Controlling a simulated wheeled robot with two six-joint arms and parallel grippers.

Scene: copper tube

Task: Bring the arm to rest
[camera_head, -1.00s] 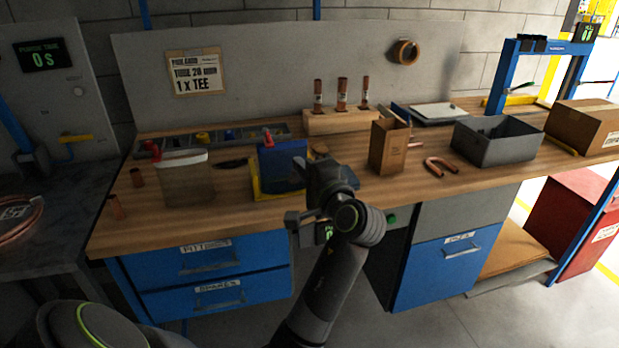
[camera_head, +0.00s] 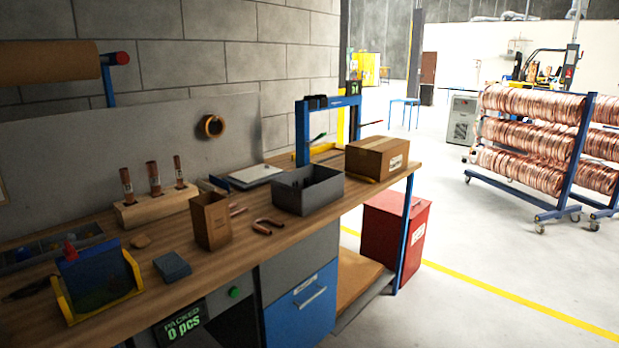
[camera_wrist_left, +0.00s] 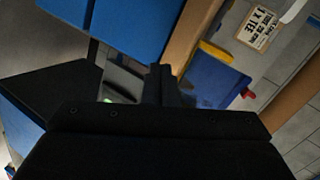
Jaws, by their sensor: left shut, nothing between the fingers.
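My left gripper (camera_wrist_left: 163,85) shows in the left wrist view as two dark fingers close together, with nothing between them. Behind the fingers are the bench's wooden front edge (camera_wrist_left: 190,35) and its blue drawer fronts (camera_wrist_left: 135,22). A blue bin with yellow edging (camera_wrist_left: 215,80) lies to the right of the fingertips, and I see no contact. In the head view neither gripper shows.
The bench (camera_head: 285,238) holds the blue and yellow bin (camera_head: 95,280), a wooden block with copper tubes (camera_head: 155,205), a cardboard holder (camera_head: 211,220), a grey crate (camera_head: 308,190) and a carton (camera_head: 377,158). A red cabinet (camera_head: 395,230) stands below. Right of it, floor is clear before the coil rack (camera_head: 545,140).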

